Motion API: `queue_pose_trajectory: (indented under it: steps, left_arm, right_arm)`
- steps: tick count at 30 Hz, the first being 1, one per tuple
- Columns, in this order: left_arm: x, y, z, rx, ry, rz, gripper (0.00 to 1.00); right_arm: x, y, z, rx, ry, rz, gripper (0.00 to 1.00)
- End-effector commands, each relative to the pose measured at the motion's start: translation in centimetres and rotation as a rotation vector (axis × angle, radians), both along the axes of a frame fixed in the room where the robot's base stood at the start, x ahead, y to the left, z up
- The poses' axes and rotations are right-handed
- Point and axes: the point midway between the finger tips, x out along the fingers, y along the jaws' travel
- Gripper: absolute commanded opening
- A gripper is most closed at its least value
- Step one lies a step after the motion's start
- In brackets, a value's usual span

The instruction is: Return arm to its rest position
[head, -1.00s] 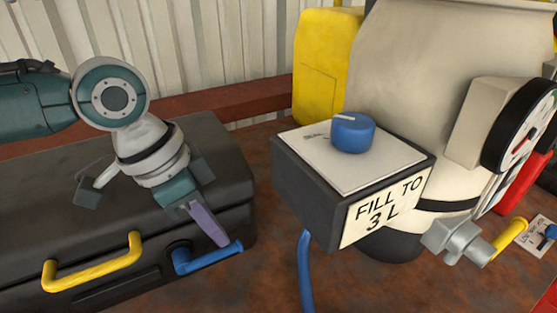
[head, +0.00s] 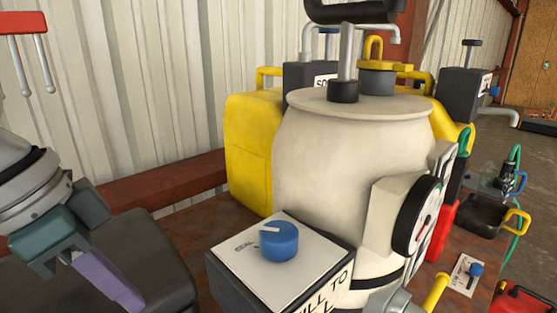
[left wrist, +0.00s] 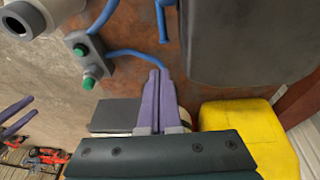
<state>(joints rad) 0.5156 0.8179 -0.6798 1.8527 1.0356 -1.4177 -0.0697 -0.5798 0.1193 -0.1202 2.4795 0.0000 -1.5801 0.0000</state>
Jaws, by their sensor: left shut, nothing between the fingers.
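My left gripper (head: 122,292) is at the lower left of the head view, its purple fingers closed together and pointing down and right. It is in front of the black case and left of the knob box. In the left wrist view its fingers (left wrist: 158,98) lie side by side with nothing between them. My left wrist is cut off by the left edge of the head view. Two purple fingers of my right gripper (left wrist: 16,117) show apart at the left edge of the left wrist view. My right arm does not show in the head view.
The black case (head: 165,245) lies beneath my left gripper. A box with a blue knob (head: 279,241) stands before a cream urn (head: 335,155) with a gauge (head: 416,215). A yellow can (head: 248,150) stands behind. A green-button box (left wrist: 88,60) has a blue cable.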

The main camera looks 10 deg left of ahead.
Motion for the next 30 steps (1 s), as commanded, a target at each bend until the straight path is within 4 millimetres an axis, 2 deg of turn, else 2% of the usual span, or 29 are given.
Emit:
queue_pose_trajectory:
  steps: [3,6,9,14,22,24,30]
  left_arm:
    - [-2.9,-3.8,-2.2,-0.035,-0.014,-0.03,0.0]
    - [-5.4,-6.4,-3.3,-0.067,-0.048,0.009,0.0]
    - [-7.5,-7.1,-3.7,-0.078,-0.074,0.106,0.0]
    - [-10.4,-5.7,-4.1,-0.051,-0.08,0.287,0.0]
    - [-16.0,-0.7,-4.5,0.083,-0.039,0.589,0.0]
    - [-15.9,-0.4,-1.7,0.091,-0.046,0.594,0.0]
    - [-15.8,-0.5,3.3,0.09,-0.046,0.589,0.0]
  right_arm:
    - [0.0,0.0,0.0,0.0,0.0,0.0,0.87]
    - [0.0,0.0,0.0,-0.001,0.001,0.001,0.87]
    - [0.0,-0.1,0.0,-0.001,0.001,0.001,0.87]
    - [0.0,-0.1,0.0,-0.003,0.001,0.001,0.87]
    - [0.0,-0.1,0.0,-0.001,0.001,0.001,0.87]
    - [-0.1,-0.1,2.6,-0.002,0.005,0.001,0.87]
    - [0.0,0.0,7.8,-0.001,0.0,0.001,0.87]
